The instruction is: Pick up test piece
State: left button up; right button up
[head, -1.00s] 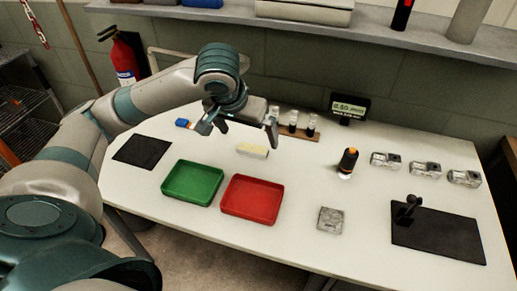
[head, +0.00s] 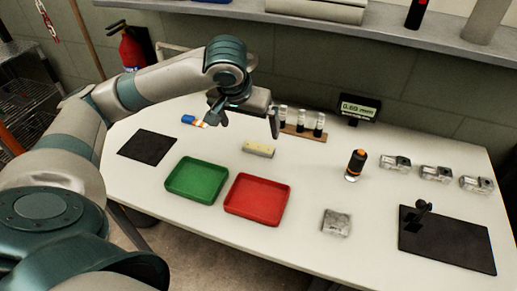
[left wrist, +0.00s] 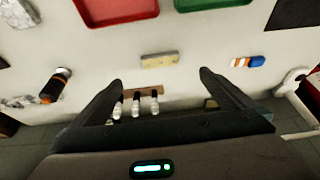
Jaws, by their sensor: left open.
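No piece carries a readable label, so I cannot tell which is the test piece. A small pale block with a yellowish top (head: 258,149) lies behind the trays; it also shows in the left wrist view (left wrist: 159,61). A grey, rough square metal piece (head: 337,222) lies right of the red tray. Several grey metal blocks (head: 436,174) stand in a row at the right. My left gripper (head: 247,122) is open and empty above the table, near the pale block and apart from it. Its two fingers (left wrist: 160,77) show in the left wrist view. My right gripper is not in view.
A green tray (head: 197,198) and a red tray (head: 287,203) stand at the front. A wooden rack with vials (head: 301,130), a display (head: 358,109), a black-orange bottle (head: 355,166), a blue-orange-white item (head: 194,121) and two black mats (head: 147,147) (head: 447,258) are around. The table between is clear.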

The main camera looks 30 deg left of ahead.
pick_arm(q)
send_over(257, 149)
jog(key=s, duration=0.3)
jog(key=f, duration=0.8)
jog(key=shift+w+d, duration=0.25)
jog(key=shift+d, duration=0.05)
jog(key=shift+f, duration=0.15)
jog(key=shift+p+x, duration=0.3)
jog(key=shift+x, duration=2.35)
jog(key=shift+s+d, duration=0.1)
jog(key=shift+s, duration=0.05)
jog(key=c, duration=1.2)
jog(key=shift+o, duration=0.2)
